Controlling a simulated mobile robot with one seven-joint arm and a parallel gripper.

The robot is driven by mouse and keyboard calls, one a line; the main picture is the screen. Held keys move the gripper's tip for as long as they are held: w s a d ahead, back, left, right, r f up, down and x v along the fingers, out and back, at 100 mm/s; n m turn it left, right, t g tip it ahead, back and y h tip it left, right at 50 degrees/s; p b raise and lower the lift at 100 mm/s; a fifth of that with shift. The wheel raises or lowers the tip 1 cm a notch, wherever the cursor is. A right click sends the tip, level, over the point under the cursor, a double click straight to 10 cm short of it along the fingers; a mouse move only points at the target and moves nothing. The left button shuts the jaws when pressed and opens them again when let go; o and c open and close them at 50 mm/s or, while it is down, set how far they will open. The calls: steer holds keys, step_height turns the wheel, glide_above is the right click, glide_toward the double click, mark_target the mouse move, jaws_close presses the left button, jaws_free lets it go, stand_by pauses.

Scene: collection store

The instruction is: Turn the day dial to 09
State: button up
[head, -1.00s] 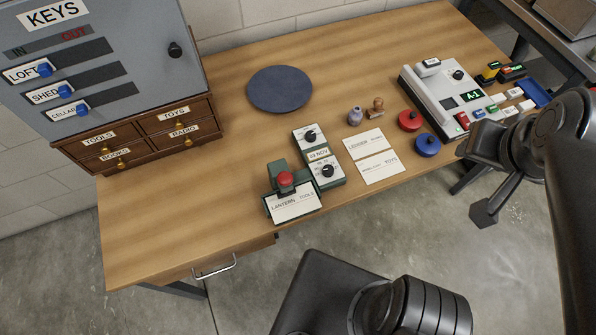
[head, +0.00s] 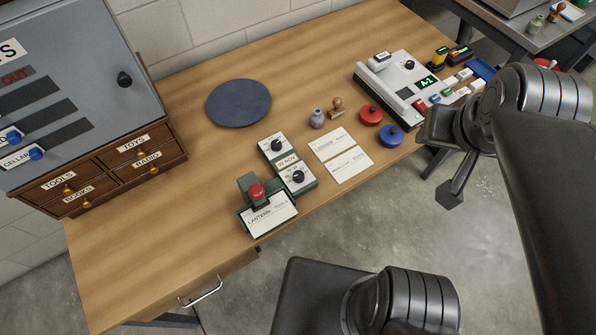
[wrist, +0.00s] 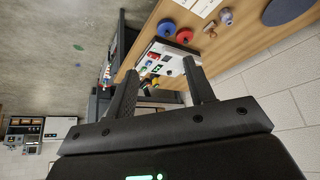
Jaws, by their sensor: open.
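The date stamp device (head: 287,163) stands on the wooden table, with two black dials on pale faces and a small window between them that reads 22 NOV or similar; the digits are too small to be sure. One dial (head: 277,145) is at the back and the other dial (head: 297,177) is nearer the front. I cannot tell which is the day dial. A green stamp press with a red knob (head: 256,191) stands at its front left, over a LANTERN card. My gripper (wrist: 160,82) is open and empty in the wrist view, away from the dials; the device is not visible there.
A grey machine (head: 398,85) stands farther right. A key cabinet (head: 70,80) stands left. The table's front left is clear.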

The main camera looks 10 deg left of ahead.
steer(key=g, duration=0.6)
glide_above(299, 175)
step_height(299, 175, down, 19)
steer(key=shift+f, duration=5.35)
steer(key=shift+c, duration=0.3)
steer(key=c, duration=0.9)
